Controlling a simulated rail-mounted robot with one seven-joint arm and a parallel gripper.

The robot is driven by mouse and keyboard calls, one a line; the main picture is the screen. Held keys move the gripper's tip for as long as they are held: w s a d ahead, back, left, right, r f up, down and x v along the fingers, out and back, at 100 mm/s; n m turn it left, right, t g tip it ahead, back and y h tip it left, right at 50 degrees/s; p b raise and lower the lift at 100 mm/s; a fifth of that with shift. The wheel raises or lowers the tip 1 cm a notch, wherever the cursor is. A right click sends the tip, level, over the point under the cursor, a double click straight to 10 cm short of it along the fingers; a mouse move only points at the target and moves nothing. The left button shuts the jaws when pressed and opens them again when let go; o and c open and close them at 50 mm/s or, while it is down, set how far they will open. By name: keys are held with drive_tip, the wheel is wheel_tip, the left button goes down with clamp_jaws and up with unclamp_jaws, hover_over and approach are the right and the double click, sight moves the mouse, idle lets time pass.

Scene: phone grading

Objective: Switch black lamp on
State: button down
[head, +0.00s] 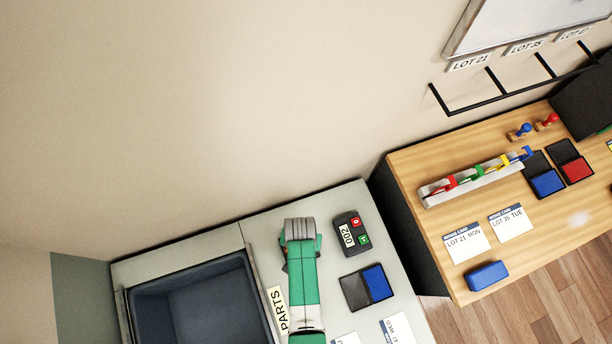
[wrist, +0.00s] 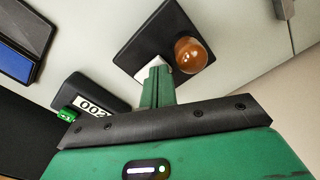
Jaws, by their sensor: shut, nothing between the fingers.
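In the wrist view a black square plate (wrist: 150,38) carries a glossy amber-brown dome (wrist: 190,54), which looks like the black lamp. A small pale piece (wrist: 184,68) shows between the dome and my fingers. My gripper (wrist: 157,66) is shut and empty, its green fingertips over the plate's near corner, beside the dome. The fingers hide part of the plate, and I cannot tell whether they touch it. In the head view my gripper (head: 300,229) is over the grey counter, and the lamp is hidden under it.
A black device marked 002 (head: 352,233) with red and green buttons stands close to the right of my gripper; it also shows in the wrist view (wrist: 92,105). A black-and-blue pad (head: 367,287) lies nearer. A dark bin (head: 130,305) is left. A wooden desk (head: 420,225) stands right.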

drive_tip(key=shift+f, duration=0.3)
wheel_tip(320, 180, up, 7)
drive_tip(key=p, duration=0.6)
idle(0.6)
